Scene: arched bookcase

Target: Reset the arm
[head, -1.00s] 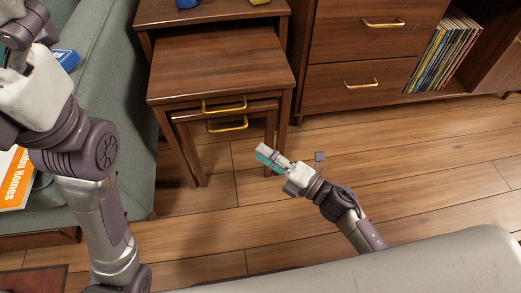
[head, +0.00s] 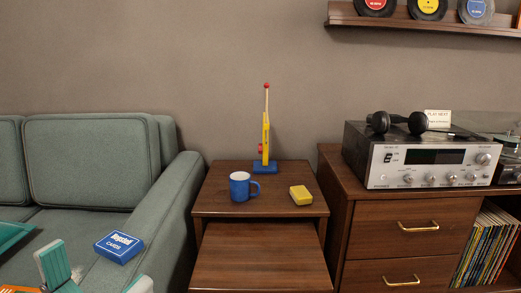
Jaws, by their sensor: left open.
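My left gripper (head: 38,250) is at the lower left corner of the head view, in front of the green sofa. Its teal finger pads stand apart, so it is open, and I see nothing held between them. The rest of this gripper is cut off by the frame's edge. My right gripper is out of view.
The side table (head: 215,206) holds a blue mug (head: 240,187), a yellow block (head: 301,195) and a yellow-and-blue upright toy (head: 265,140). A stereo receiver (head: 420,160) stands on the cabinet.

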